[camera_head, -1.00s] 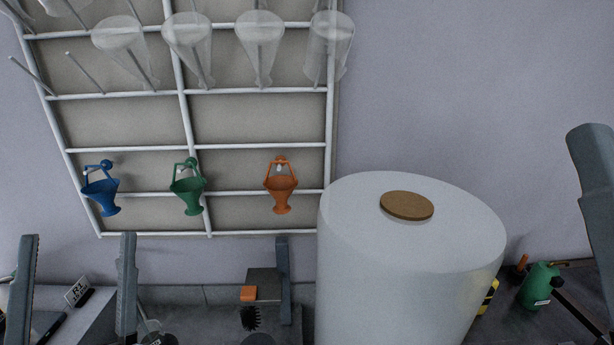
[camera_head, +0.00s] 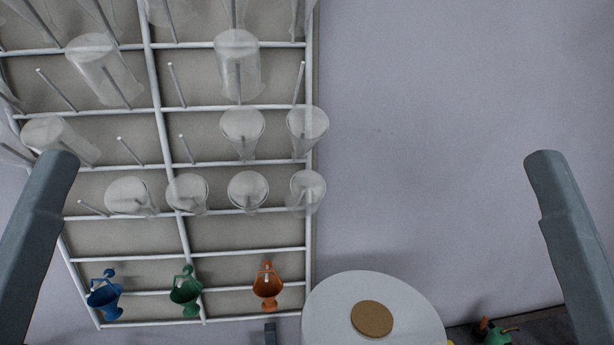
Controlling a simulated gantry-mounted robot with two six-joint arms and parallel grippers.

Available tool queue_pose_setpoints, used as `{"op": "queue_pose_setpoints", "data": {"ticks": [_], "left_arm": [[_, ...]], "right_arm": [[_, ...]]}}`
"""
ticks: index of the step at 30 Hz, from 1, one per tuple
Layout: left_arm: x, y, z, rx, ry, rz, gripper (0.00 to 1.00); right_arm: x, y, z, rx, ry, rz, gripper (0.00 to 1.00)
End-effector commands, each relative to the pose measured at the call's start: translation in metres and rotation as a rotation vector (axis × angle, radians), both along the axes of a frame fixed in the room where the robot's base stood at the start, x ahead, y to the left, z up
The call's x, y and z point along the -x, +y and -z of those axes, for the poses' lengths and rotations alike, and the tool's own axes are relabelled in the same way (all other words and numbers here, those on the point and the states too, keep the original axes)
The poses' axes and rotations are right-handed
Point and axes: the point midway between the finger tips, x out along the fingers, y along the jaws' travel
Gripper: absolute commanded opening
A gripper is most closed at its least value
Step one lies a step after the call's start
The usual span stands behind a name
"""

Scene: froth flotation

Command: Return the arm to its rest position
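My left gripper (camera_head: 40,230) comes in at the left edge. Only one dark grey finger-like part shows, pointing up, with its tip in front of the rack's lower left. My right gripper (camera_head: 570,230) comes in at the right edge as a near mirror image, in front of the bare wall. Only one such part shows there too. The rest of both is out of frame, so I cannot see whether either is open or shut. Nothing is seen held.
A wall rack (camera_head: 309,232) holds several clear vessels on pegs. Blue (camera_head: 104,297), green (camera_head: 185,291) and orange (camera_head: 267,288) funnel-shaped pieces hang low on it. A white cylinder (camera_head: 330,310) with a cork-coloured disc (camera_head: 372,319) stands below. A green bottle (camera_head: 496,337) shows at lower right.

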Motion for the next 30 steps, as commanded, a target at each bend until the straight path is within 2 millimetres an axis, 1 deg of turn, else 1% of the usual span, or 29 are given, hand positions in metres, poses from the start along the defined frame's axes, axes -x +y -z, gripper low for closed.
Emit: {"op": "queue_pose_setpoints", "data": {"ticks": [1,6,9,10,12,15,21,30], "left_arm": [[0.0,0.0,-0.055,-0.001,0.0,-0.001,0.79],[0.0,0.0,-0.137,0.0,0.0,-0.001,0.79],[0.0,0.0,-0.172,0.0,0.001,-0.001,0.79],[0.0,0.0,-0.18,0.0,0.001,-0.001,0.79],[0.0,0.0,-0.193,-0.001,0.001,-0.002,0.79],[0.0,0.0,-0.2,-0.001,0.001,-0.002,0.79],[0.0,0.0,-0.196,-0.001,0.0,-0.002,0.79],[0.0,0.0,-0.196,-0.001,0.0,-0.002,0.79]], "right_arm": [[0.0,0.0,-0.055,0.0,0.0,0.0,0.99],[0.0,0.0,-0.137,0.0,0.0,0.0,0.99],[0.0,0.0,-0.173,0.0,0.0,0.0,0.99],[0.0,0.0,-0.181,0.0,0.0,0.0,0.99],[0.0,0.0,-0.193,0.0,0.0,0.0,0.99],[0.0,0.0,-0.2,0.0,0.0,0.0,0.99],[0.0,0.0,-0.196,0.0,0.001,0.0,0.99],[0.0,0.0,-0.196,0.0,0.001,0.0,0.99]]}}
